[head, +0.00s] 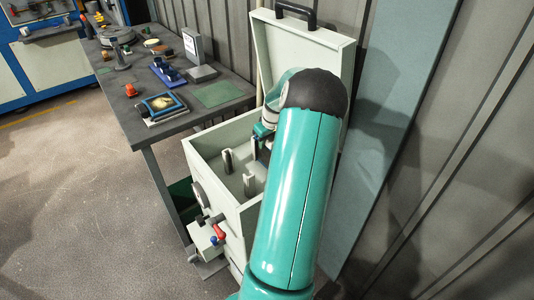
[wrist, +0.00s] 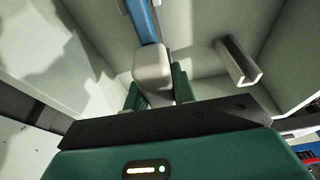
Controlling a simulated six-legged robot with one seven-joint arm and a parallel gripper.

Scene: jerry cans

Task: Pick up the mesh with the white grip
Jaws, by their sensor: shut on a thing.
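The white grip (wrist: 152,66) is a pale rounded block in the wrist view. My gripper (wrist: 157,90) is shut on it, with one green finger on each side. A blue strip (wrist: 141,22) runs up from behind the grip; I cannot tell whether it belongs to the mesh. No mesh surface can be made out. In the head view my gripper is low in the open pale box (head: 222,135), mostly hidden behind my arm, and the grip cannot be made out there.
Metal posts (head: 249,184) stand inside the box; a grey channel piece (wrist: 238,62) shows to the right of the grip. The raised lid (head: 310,55) stands behind my arm. A dark table (head: 135,85) with several small items is at the left. The floor (head: 80,200) is clear.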

